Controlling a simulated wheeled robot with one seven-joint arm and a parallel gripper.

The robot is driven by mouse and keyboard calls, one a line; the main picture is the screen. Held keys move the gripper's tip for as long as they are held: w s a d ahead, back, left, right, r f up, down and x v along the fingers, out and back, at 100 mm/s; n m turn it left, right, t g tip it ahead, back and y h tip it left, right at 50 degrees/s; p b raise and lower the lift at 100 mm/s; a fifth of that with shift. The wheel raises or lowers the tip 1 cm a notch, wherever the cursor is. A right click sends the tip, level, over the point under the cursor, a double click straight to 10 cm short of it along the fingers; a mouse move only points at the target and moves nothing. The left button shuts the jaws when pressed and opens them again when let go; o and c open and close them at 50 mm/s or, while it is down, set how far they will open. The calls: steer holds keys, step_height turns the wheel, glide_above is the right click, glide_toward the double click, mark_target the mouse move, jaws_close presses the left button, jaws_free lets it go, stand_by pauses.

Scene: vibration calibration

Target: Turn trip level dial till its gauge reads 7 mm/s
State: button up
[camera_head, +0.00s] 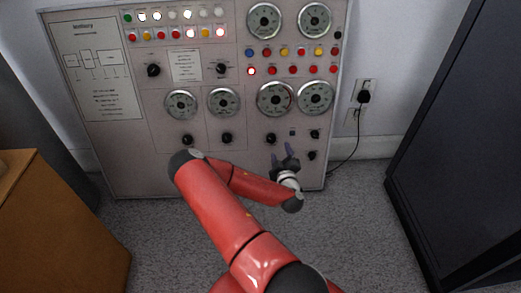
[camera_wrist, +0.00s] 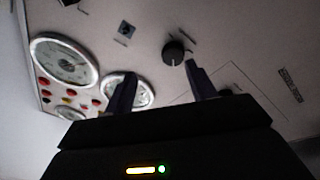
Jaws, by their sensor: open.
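A panel (camera_head: 150,110) carries several round gauges and black dials. The labels are too small to read, so I cannot tell which is the trip level dial. A black dial (camera_wrist: 173,52) with a pale pointer line shows in the wrist view, just beyond my fingertips. My gripper (camera_head: 284,152) is near the panel's lower right, just below and right of a dial (camera_head: 271,138). In the wrist view my gripper (camera_wrist: 158,82) is open, its two dark fingers apart with nothing between them. A large gauge (camera_head: 276,99) sits above that dial; its reading is not legible.
Smaller dials (camera_head: 314,134) sit right of my gripper. Coloured lamps (camera_head: 291,70) fill the upper panel. A plug and cable (camera_head: 363,97) hang on the wall at right. A dark cabinet (camera_head: 465,130) stands right and a wooden one (camera_head: 60,230) left. Carpet between is clear.

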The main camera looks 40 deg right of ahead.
mark_target(271, 140)
steer(key=shift+n+t+y, duration=0.4)
steer(key=shift+n+y, duration=0.3)
steer(key=shift+n, duration=0.2)
steer(key=x, duration=0.2)
steer(key=a+x, duration=0.1)
steer(key=x, duration=0.1)
steer(key=f+x, duration=0.1)
steer(key=x, duration=0.2)
steer(key=shift+w+a, duration=0.15)
steer(key=shift+w, duration=0.1)
steer(key=c, duration=1)
